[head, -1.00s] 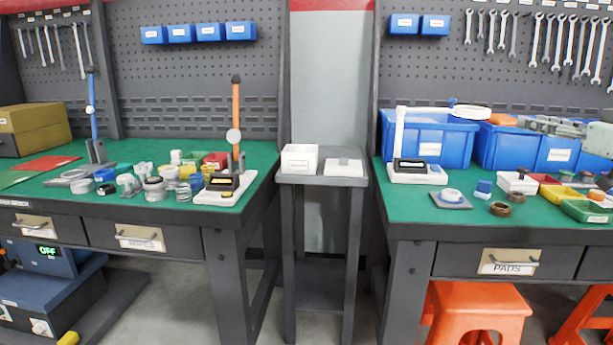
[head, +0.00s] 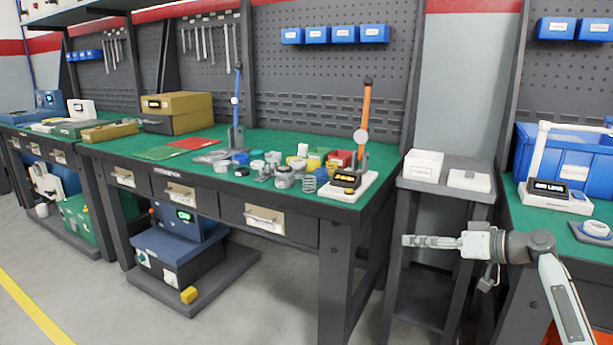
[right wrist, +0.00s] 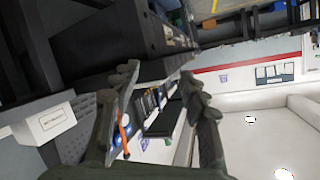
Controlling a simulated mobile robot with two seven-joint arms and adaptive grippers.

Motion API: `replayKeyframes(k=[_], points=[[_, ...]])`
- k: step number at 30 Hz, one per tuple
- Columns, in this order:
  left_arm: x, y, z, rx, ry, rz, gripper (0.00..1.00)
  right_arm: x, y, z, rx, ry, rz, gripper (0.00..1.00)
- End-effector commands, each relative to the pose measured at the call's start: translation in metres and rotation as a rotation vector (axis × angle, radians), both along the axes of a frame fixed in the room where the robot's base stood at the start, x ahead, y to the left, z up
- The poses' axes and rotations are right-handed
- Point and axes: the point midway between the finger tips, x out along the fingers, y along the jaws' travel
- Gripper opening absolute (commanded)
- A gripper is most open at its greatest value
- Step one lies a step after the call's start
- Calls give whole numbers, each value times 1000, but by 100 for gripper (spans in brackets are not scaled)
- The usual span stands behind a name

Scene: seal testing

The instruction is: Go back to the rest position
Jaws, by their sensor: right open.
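My right gripper (head: 428,241) is at the right in the head view, stretched out to the left in front of the small grey stand (head: 448,160). Its arm comes in from the lower right. In the right wrist view its two fingers (right wrist: 165,88) are spread apart with nothing between them. The gripper is empty and touches no object that I can see. My left gripper is in neither view.
A green-topped workbench (head: 300,198) with small jars and an orange-armed tester (head: 364,120) stands left of centre. A white box (head: 423,165) is on the stand. Another bench with a blue bin (head: 570,165) is at the right. Open floor (head: 60,270) lies at the lower left.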

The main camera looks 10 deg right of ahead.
Motion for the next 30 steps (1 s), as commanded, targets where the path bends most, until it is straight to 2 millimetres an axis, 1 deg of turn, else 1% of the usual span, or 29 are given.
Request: replayKeyframes(k=[1,3,5,6,8,9,11,12,13,15,17,18,20,21,23,24,25,26,27,29,30], points=[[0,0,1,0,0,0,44,8,34,-6,6,18,56,44],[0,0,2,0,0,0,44,15,73,-16,6,40,121,44],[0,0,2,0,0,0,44,18,104,-23,4,58,172,44],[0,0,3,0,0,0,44,19,123,-26,1,67,204,44],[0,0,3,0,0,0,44,20,151,-32,-4,82,250,44],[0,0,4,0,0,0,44,20,168,-35,-8,91,279,44],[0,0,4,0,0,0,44,19,194,-40,-16,104,323,44],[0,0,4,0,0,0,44,18,211,-43,-23,113,352,44],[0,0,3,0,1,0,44,19,212,-49,-41,126,349,44],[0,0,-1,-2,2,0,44,25,190,-70,-127,175,275,44],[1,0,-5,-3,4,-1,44,31,174,-85,-196,212,218,44],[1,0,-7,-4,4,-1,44,34,162,-95,-243,237,178,44],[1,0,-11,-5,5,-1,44,38,142,-108,-316,273,112,44],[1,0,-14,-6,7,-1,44,41,127,-116,-365,296,64,44],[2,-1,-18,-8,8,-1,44,45,104,-126,-440,327,-12,44],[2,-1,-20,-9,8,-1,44,46,87,-132,-490,345,-66,44],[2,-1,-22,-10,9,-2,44,48,74,-135,-527,359,-107,44],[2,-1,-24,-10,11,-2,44,49,62,-137,-561,369,-147,44],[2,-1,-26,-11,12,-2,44,50,45,-139,-608,382,-200,44],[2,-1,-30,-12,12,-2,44,50,22,-140,-671,396,-277,44],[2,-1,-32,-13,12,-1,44,50,7,-140,-711,403,-326,44]])
